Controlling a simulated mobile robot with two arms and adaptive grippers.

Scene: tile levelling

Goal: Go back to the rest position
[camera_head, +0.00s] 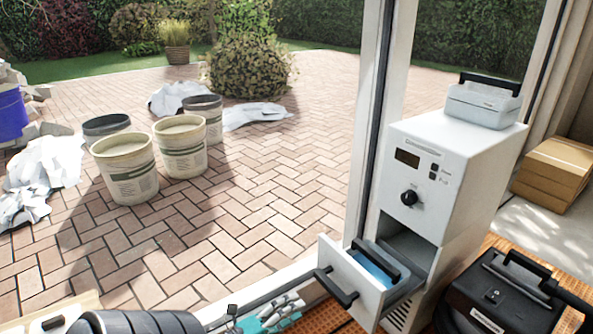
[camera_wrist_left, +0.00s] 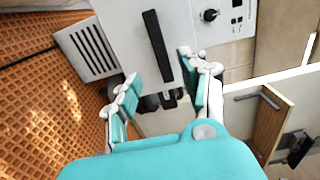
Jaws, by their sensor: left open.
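My left gripper (camera_head: 268,314) shows at the bottom edge of the head view, with teal and white fingers. In the left wrist view the gripper (camera_wrist_left: 163,92) has its two fingers spread, with nothing held between them. A white machine (camera_head: 455,180) with a black knob stands at the right. Its drawer (camera_head: 352,272) is pulled out and holds something blue (camera_head: 375,266). The black drawer handle (camera_head: 336,288) is up and right of my left gripper; it also shows in the left wrist view (camera_wrist_left: 158,46), beyond the fingertips. My right gripper is not in view.
A white box with a black handle (camera_head: 484,100) sits on the machine. A black case (camera_head: 505,290) stands right of it on orange matting. Cardboard boxes (camera_head: 555,172) are behind. Buckets (camera_head: 125,168) stand on the brick paving (camera_head: 240,215), which has free room. A window frame (camera_head: 385,100) stands left of the machine.

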